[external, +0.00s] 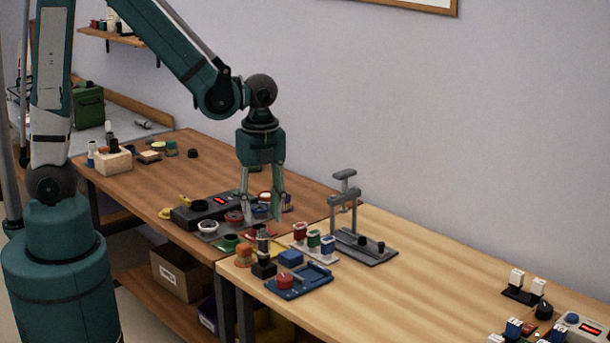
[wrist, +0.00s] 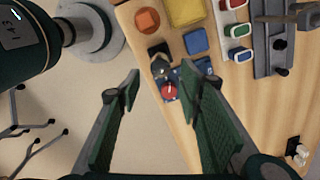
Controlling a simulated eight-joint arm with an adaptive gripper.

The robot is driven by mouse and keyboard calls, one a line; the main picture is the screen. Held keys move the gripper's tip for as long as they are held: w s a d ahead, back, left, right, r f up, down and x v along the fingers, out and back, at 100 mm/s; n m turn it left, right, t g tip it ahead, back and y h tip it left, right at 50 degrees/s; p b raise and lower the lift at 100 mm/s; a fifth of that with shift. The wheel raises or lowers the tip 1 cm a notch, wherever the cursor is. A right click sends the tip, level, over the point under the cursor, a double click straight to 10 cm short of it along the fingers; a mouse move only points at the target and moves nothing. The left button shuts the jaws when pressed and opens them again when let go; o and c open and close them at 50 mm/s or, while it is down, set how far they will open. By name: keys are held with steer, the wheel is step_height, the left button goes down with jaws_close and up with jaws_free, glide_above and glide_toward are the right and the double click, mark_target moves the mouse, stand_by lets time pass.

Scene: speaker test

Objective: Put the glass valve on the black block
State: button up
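The glass valve (external: 263,241) appears as a small dark, upright cylinder with a lighter band near the front edge of the light wooden table. Directly beneath it in the external view is the black block (external: 263,269); the valve looks upright on it, though I cannot tell its exact seating. In the wrist view the black block (wrist: 157,48) shows beside a dark grey round shape (wrist: 160,66), probably the valve. My gripper (external: 262,214) points down above this spot, fingers wide apart and empty. In the wrist view the fingertips (wrist: 165,80) stand either side of the valve area.
A blue fixture with a red knob (external: 285,282) and a blue block (external: 290,258) stand close by on the right. An orange piece (external: 244,252) is on the left. A grey press stand (external: 345,210) rises behind. Bare table (external: 420,300) lies to the right.

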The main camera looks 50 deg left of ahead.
steer(key=shift+r, duration=0.25)
steer(key=shift+a, duration=0.1)
stand_by(0.5)
steer(key=shift+a+r+n, duration=0.35)
steer(key=shift+r+n, duration=0.05)
steer(key=shift+r, duration=0.05)
steer(key=s+a+r+n+t, duration=0.2)
steer(key=a+r+n+t, duration=0.1)
steer(key=a+r+n, duration=0.5)
steer(key=s+a+r+n+t, duration=0.3)
steer(key=a+r+n, duration=0.6)
steer(key=a+n, duration=0.4)
steer(key=shift+s+a+r+n+t, duration=0.2)
steer(key=shift+s+a+n+t, duration=0.2)
steer(key=shift+a+t, duration=0.2)
stand_by(0.4)
